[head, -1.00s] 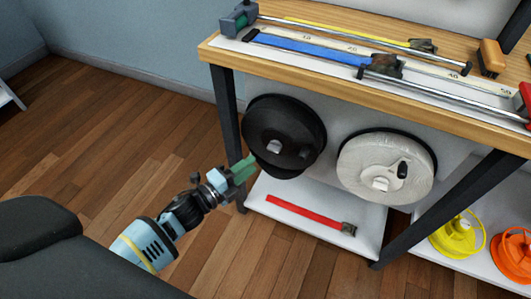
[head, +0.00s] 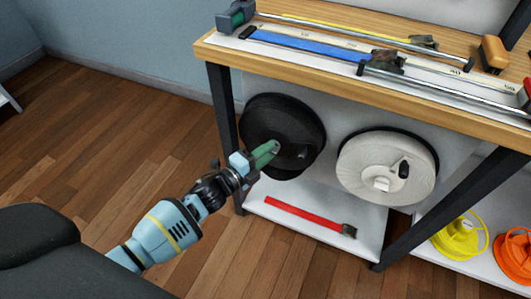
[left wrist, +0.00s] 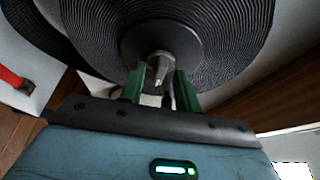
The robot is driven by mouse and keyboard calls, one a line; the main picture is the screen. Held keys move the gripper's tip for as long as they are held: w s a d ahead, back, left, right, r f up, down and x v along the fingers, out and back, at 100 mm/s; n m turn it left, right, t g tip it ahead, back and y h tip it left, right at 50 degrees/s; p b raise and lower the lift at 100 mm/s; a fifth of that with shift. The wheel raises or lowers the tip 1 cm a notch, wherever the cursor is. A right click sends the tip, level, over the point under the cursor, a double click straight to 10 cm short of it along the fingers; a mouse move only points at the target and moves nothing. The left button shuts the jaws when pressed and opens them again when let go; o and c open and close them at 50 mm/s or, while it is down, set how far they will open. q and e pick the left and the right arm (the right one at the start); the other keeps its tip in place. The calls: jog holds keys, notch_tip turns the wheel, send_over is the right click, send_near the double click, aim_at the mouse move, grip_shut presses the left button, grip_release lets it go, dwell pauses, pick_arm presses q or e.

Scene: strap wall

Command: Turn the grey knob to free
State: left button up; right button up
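The grey knob (left wrist: 159,62) sits at the hub of a black reel (left wrist: 235,35) and shows in the left wrist view between my fingertips. In the head view my left gripper (head: 271,149) is in front of the black reel (head: 262,115) and hides the knob. In the left wrist view its green fingers (left wrist: 160,76) are open, one on each side of the knob. I cannot tell whether they touch it. My right gripper is in neither view.
A white reel (head: 360,158) hangs right of the black one under the wooden bench top (head: 300,74). A red strap (head: 300,215) lies on the low white shelf. Yellow (head: 458,240) and orange reels stand at the lower right. Open floor lies left.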

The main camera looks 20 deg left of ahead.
pick_arm(q)
grip_shut()
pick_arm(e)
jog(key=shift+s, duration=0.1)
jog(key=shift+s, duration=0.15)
pick_arm(q)
jog(key=n+t+y+b, duration=0.1)
jog(key=n+t+y, duration=0.1)
jog(key=n, duration=0.5)
jog(key=n+t+y+b, duration=0.2)
jog(key=n, duration=0.5)
jog(key=d+f+n+t+y+b, duration=0.1)
jog(key=n+t+y+b, duration=0.1)
jog(key=n, duration=0.6)
jog(key=shift+y, duration=0.3)
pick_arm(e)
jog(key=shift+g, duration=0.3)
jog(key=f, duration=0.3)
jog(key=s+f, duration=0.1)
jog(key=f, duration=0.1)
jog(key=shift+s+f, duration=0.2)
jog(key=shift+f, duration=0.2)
pick_arm(q)
jog(key=shift+n, duration=0.4)
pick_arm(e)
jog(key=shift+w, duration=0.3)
